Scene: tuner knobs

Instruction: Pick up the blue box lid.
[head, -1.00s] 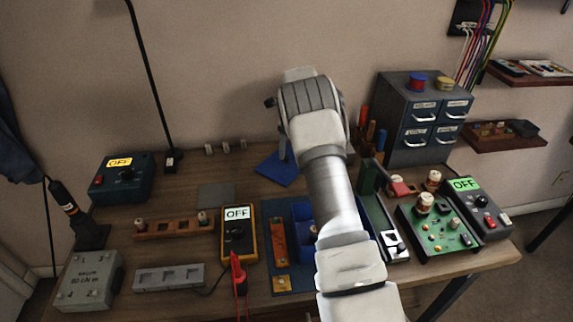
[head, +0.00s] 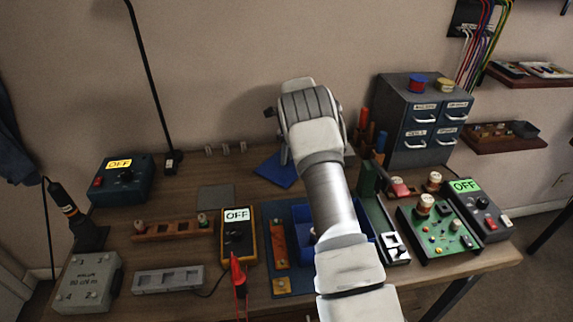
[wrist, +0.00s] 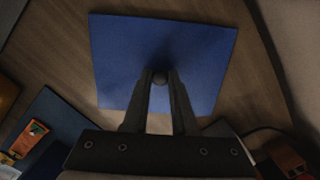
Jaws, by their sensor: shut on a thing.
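The blue box lid (head: 272,172) is a flat blue square at the back middle of the bench, partly hidden by my arm in the head view. In the wrist view the lid (wrist: 120,55) fills the upper middle, with a small dark round knob (wrist: 160,77) near its centre. My gripper (wrist: 160,80) is shut on this knob, one finger on each side. In the head view my gripper (head: 284,155) shows only as a thin part over the lid. I cannot tell whether the lid is clear of the bench. The open blue box (head: 301,212) is partly behind my forearm.
A yellow meter (head: 238,240) stands left of the blue box. A green circuit board (head: 440,230) and a grey drawer cabinet (head: 405,155) are on the right. Upright tool handles (head: 364,128) stand close right of my wrist. Bare bench (head: 235,175) lies left of the lid.

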